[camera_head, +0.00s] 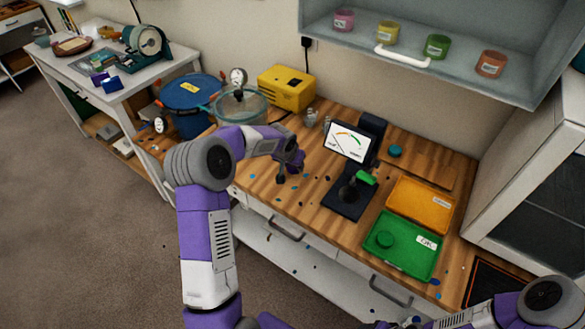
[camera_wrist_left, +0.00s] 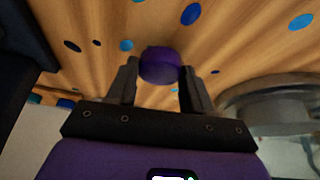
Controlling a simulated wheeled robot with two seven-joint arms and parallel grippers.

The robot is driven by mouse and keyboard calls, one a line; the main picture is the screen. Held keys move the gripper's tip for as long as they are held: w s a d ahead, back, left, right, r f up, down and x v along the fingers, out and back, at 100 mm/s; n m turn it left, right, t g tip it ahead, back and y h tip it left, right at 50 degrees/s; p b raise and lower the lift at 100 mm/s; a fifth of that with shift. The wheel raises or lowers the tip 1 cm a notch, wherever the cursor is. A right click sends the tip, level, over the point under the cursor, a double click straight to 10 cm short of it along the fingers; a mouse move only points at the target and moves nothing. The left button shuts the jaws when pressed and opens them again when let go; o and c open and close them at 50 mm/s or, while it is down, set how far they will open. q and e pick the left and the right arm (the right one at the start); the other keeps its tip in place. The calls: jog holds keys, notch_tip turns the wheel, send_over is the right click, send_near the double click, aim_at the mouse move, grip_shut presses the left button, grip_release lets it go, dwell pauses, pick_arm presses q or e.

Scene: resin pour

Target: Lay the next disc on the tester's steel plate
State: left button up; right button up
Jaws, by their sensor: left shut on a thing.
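My left gripper (camera_head: 290,174) is over the wooden bench, left of the tester (camera_head: 345,200). In the left wrist view its two fingers (camera_wrist_left: 160,80) are shut on a purple disc (camera_wrist_left: 160,65), with the bench top beyond it. In the head view I cannot make out the disc. The tester has a black base, a lit dial screen (camera_head: 348,142) and a green handle (camera_head: 366,178). Its steel plate is too small and dark to tell apart.
An orange tray (camera_head: 420,205) lies right of the tester, behind the green one. A teal disc or lid (camera_head: 395,150) lies behind it. Small coloured spots dot the bench. A glass-lidded pot (camera_head: 241,104) and yellow box (camera_head: 287,88) stand back left. A shelf with jars hangs above.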

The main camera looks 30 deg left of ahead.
pick_arm(q)
jog(key=shift+w+f, duration=0.1)
jog(key=shift+f, duration=0.75)
jog(key=o, duration=0.6)
jog(key=shift+f+b, duration=0.2)
jog(key=shift+b, duration=0.1)
jog(key=o, duration=0.4)
jog(key=shift+o, duration=0.2)
jog(key=shift+r, duration=0.2)
